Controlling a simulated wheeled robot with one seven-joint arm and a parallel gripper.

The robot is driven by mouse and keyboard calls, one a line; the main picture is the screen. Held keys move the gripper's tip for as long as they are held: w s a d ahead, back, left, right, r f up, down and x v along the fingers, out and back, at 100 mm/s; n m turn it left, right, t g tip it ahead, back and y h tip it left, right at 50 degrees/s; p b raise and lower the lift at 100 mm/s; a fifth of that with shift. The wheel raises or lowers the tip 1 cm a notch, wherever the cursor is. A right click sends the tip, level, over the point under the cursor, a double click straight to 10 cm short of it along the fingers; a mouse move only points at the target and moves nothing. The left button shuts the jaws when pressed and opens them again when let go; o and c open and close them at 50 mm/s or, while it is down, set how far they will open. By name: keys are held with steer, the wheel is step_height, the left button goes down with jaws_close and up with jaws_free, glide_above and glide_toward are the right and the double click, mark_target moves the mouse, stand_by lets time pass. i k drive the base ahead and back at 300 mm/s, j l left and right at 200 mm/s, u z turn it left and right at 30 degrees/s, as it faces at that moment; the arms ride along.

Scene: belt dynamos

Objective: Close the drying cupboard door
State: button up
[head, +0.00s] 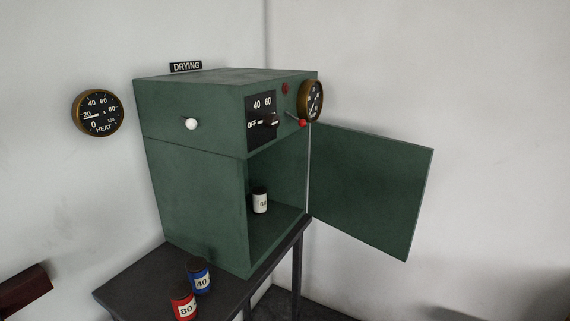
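The drying cupboard (195,200) is a green box standing on a dark table, under a small DRYING sign (186,66). Its door (370,190) is a flat green panel, standing wide open and swung out to the right from the right edge of the opening. No handle can be made out on the door face that shows. My gripper is not in view.
On the table (150,275) stand a blue canister marked 40 (199,276) and a red one marked 80 (183,303), near the cupboard. A HEAT gauge (97,113) hangs on the left wall. The cupboard carries a dial (263,120), a red-knobbed lever (302,123) and a white knob (191,124).

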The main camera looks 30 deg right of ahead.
mark_target(369, 187)
steer(key=z, duration=0.25)
steer(key=l+u, duration=0.15)
steer(key=l, duration=0.3)
steer(key=k+l+u, duration=0.15)
steer(key=l, duration=0.3)
steer(key=k+l+u, duration=0.15)
steer(key=l, duration=0.3)
steer(key=l+u, duration=0.15)
steer(key=l, duration=0.3)
steer(key=k+l+u, duration=0.15)
steer(key=l, duration=0.25)
steer(key=k, duration=0.05)
